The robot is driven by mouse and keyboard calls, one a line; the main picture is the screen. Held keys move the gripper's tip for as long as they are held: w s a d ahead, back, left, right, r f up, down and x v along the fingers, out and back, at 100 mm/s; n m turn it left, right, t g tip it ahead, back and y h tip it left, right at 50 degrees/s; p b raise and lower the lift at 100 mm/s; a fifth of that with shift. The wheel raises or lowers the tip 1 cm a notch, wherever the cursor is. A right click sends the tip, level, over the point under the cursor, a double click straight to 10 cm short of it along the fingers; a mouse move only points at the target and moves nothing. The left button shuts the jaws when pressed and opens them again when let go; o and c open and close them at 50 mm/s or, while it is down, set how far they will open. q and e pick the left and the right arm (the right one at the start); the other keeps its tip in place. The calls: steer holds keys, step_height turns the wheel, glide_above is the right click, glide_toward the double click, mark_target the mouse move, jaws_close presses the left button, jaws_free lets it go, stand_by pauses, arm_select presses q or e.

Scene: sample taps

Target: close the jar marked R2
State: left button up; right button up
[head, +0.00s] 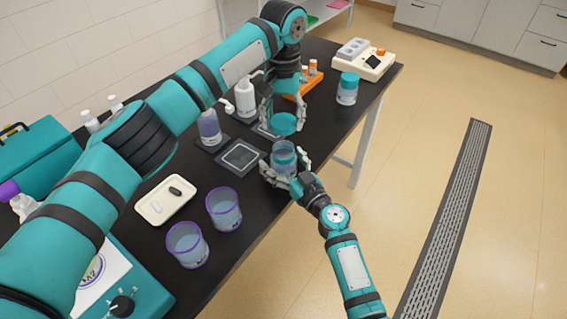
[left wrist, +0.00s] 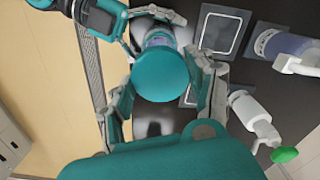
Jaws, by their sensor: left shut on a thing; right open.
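A teal round lid (head: 284,124) is between the fingers of my left gripper (head: 282,118), which is shut on it. An open clear jar (head: 284,156) stands below the lid near the table's edge, with a small gap visible between them. My right gripper (head: 286,174) has its fingers around the jar's lower part but is open. In the left wrist view the lid (left wrist: 161,74) covers much of the jar (left wrist: 158,39). Another jar (head: 347,92) with a teal lid on stands farther back. I cannot read the marking R2 on either jar.
A white pump bottle (head: 246,97), a purple-filled container (head: 209,129) and a dark square pad (head: 240,157) are left of the jar. Two purple-rimmed cups (head: 224,210) and a cream tray (head: 165,200) stand nearer. An orange rack (head: 306,84) and a cream device (head: 365,62) are behind.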

steer(key=c, duration=1.8)
arm_select(q)
glide_above(284, 143)
steer(key=s, duration=0.2)
steer(key=shift+s+f, duration=0.15)
steer(key=shift+f, duration=2.3)
steer(key=shift+f, duration=0.9)
steer(key=shift+f, duration=0.6)
arm_select(e)
jaws_close()
